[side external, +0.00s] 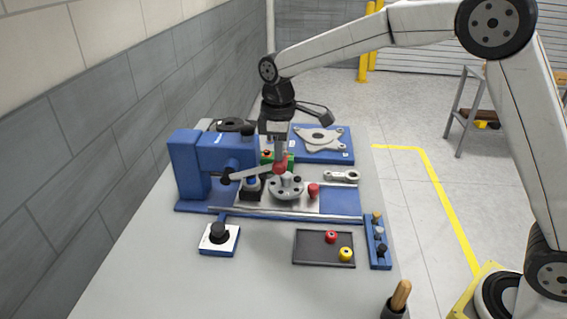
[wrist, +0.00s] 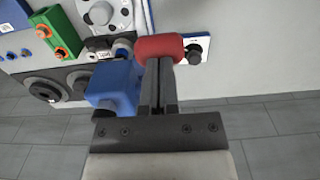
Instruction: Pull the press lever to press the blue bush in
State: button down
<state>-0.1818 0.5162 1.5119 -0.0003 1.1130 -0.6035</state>
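The blue press (side external: 187,165) stands at the left of the bench and also shows in the wrist view (wrist: 110,82). Its dark lever (side external: 246,173) sticks out to the right, near level, and ends in a red knob (side external: 279,167). The knob shows large in the wrist view (wrist: 157,46). My gripper (side external: 280,158) points down at the knob. Its two fingers (wrist: 158,64) are close together, with their tips at the knob, which is wider than both. I cannot tell whether they clamp it or only touch it. I cannot make out the blue bush; the space under the ram is dark and partly covered.
A grey round flange (side external: 287,188) and a red-topped peg (side external: 313,190) stand right of the lever. A black tray (side external: 310,256) holds red and yellow bushes. A black-knobbed box (side external: 220,240) sits in front. A green block (side external: 268,157) is behind. The front bench is mostly clear.

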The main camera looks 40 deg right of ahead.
aim_at(284, 171)
jog(key=shift+s+d+f, duration=0.1)
jog(key=shift+f, duration=0.2)
dwell(0.4)
jog(key=shift+s+d+f, duration=0.1)
jog(key=shift+s+f, duration=0.05)
jog(key=shift+f, duration=0.4)
jog(key=shift+s+d+f, duration=0.15)
jog(key=shift+f, duration=0.95)
dwell(0.6)
jog(key=shift+f, duration=0.65)
dwell(0.3)
jog(key=shift+f, duration=0.65)
dwell(0.4)
jog(key=shift+f, duration=0.75)
dwell(0.5)
